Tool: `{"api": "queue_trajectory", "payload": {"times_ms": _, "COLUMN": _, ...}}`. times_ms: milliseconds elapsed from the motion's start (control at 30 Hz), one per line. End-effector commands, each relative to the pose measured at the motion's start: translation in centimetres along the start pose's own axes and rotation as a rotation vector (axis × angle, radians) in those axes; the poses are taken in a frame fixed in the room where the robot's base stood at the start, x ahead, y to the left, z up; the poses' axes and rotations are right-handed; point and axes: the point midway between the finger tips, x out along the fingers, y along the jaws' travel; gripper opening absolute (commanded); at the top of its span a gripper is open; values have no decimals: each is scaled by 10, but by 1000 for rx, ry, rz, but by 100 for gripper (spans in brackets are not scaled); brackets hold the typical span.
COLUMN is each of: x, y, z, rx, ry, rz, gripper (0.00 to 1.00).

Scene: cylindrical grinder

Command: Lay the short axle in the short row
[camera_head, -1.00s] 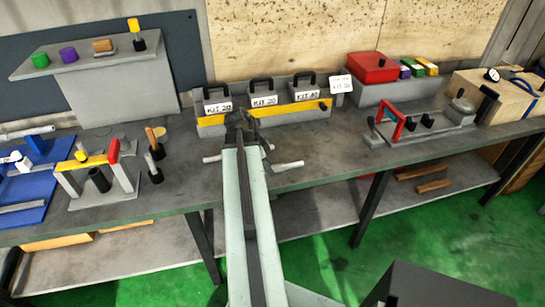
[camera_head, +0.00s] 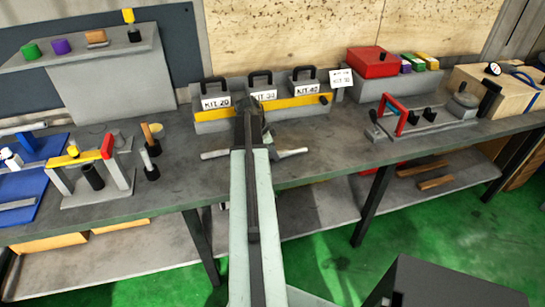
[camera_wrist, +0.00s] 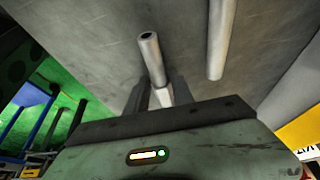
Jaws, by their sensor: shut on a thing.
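In the wrist view my gripper (camera_wrist: 156,94) is shut on a pale grey axle (camera_wrist: 150,60) with a hole in its end face. A second pale rod (camera_wrist: 217,40) lies beside it, apart and parallel. In the head view my arm hides the fingertips. One pale rod end (camera_head: 290,153) shows to its right, probably the held axle, and another pale rod (camera_head: 214,154) shows to its left on the bench (camera_head: 330,150). I cannot tell the height of the held axle. No row marked short can be read.
Kit bins (camera_head: 212,126) with a yellow strip stand behind my gripper. A fixture with a red handle (camera_head: 393,117) is on the right. A red-and-yellow frame (camera_head: 107,147) and a blue tray (camera_head: 22,207) are on the left.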

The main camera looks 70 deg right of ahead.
Motion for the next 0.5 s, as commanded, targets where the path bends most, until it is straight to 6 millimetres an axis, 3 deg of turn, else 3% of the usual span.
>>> {"api": "queue_trajectory", "payload": {"times_ms": 300, "x": 1, "y": -1, "z": 4, "rx": -5, "ry": 1, "rz": -2, "gripper": 0}}
{"api": "queue_trajectory", "payload": {"times_ms": 333, "x": 0, "y": -1, "z": 4, "rx": -5, "ry": 0, "rz": -2, "gripper": 34}}
{"api": "queue_trajectory", "payload": {"times_ms": 400, "x": 0, "y": -1, "z": 4, "rx": -5, "ry": 0, "rz": -2, "gripper": 50}}
{"api": "queue_trajectory", "payload": {"times_ms": 500, "x": 0, "y": -1, "z": 4, "rx": -4, "ry": 0, "rz": -2, "gripper": 50}}
